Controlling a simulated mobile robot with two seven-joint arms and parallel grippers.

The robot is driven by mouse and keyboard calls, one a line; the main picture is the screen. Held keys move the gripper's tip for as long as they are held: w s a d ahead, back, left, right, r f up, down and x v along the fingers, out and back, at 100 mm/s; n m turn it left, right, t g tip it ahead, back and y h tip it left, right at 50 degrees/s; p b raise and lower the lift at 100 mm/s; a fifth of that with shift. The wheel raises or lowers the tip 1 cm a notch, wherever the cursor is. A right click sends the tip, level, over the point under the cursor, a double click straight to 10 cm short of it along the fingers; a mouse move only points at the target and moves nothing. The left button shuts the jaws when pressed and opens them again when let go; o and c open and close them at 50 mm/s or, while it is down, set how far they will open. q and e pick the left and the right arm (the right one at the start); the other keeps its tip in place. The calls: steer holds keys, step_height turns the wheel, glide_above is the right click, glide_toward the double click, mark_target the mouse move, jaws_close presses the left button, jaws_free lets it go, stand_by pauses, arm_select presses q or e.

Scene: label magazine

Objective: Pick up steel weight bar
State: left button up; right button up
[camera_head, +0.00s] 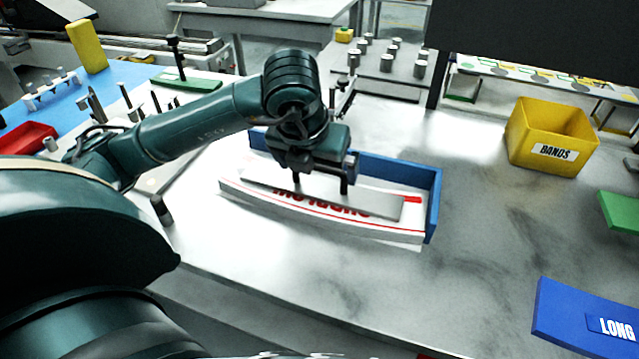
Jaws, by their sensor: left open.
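The steel weight bar (375,204) is a long flat grey strip. It lies lengthwise on a white label stack (403,233) with red print. The stack sits in a tray with a blue back and right wall (433,205). My left gripper (320,187) points down over the bar's middle. Its jaws are open, and the fingertips are at or just above the bar. I cannot tell whether they touch it. The gripper body hides part of the bar's far edge and the blue wall. My right gripper is not in view.
A yellow bin marked BANDS (552,137) stands at the back right. A blue piece marked LONG (585,322) and a green piece (619,211) lie at the right. Steel cylinders (386,62) stand at the back. The table right of the tray is clear.

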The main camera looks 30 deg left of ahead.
mark_target(319, 178)
arm_select(q)
steer(key=shift+x, duration=1.25)
steer(key=c, duration=1.6)
steer(key=shift+w+r, duration=0.1)
steer(key=shift+r, duration=0.1)
steer(key=shift+c, duration=0.6)
